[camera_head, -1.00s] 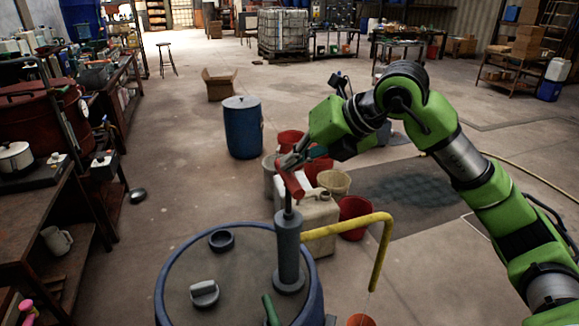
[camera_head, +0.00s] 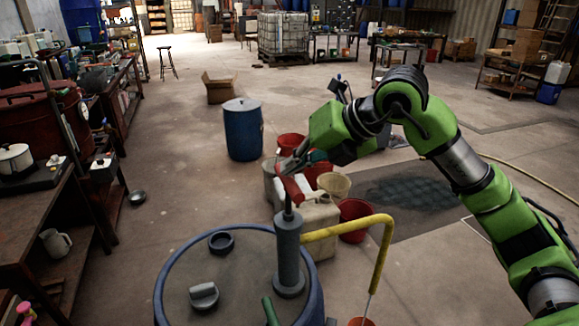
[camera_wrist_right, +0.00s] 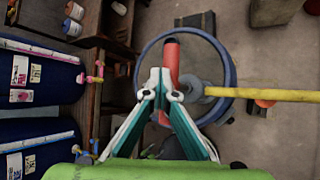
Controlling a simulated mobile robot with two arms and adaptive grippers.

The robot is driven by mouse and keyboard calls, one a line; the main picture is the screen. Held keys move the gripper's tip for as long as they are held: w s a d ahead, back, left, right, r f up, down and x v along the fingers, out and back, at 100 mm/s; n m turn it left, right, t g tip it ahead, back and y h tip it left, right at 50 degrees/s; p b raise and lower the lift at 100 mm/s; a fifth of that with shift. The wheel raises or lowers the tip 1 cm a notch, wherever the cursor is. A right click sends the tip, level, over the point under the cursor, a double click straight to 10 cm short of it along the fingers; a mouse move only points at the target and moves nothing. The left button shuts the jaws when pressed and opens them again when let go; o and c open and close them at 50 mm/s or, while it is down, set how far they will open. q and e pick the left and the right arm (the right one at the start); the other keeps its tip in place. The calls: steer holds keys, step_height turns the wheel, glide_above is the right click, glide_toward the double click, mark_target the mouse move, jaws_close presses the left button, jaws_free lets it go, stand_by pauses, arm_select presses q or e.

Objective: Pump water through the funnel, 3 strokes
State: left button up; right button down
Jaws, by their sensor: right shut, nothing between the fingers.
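The grey hand pump (camera_head: 289,258) stands upright on the blue drum (camera_head: 172,268). Its red handle (camera_head: 293,190) sits on a thin rod a short way above the pump body. The yellow spout (camera_head: 345,228) bends down at the right, and a thin pale stream runs from its end toward the orange funnel (camera_head: 361,321), which the picture edge cuts off. My right gripper (camera_head: 291,166) is shut with nothing held, close by the handle. In the wrist view its fingertips (camera_wrist_right: 161,92) overlap the red handle (camera_wrist_right: 170,62); contact is unclear. My left gripper is not in view.
On the drum top lie a dark ring (camera_head: 221,242) and a grey cap (camera_head: 204,296). Behind the pump stand a pale jerrycan (camera_head: 318,226) and several buckets. A blue barrel (camera_head: 243,130) stands farther back. A workbench (camera_head: 35,220) is at the left.

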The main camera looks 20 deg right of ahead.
mark_target(292, 189)
steer(key=shift+s+f+b, duration=0.1)
steer(key=shift+f+b, duration=2.15)
steer(key=shift+f, duration=0.7)
stand_by(1.5)
steer(key=shift+r, duration=0.1)
steer(key=shift+w+r+p, duration=0.2)
steer(key=shift+r+p, duration=2.45)
steer(key=shift+r, duration=1)
step_height(292, 189, up, 6)
steer(key=p, duration=0.4)
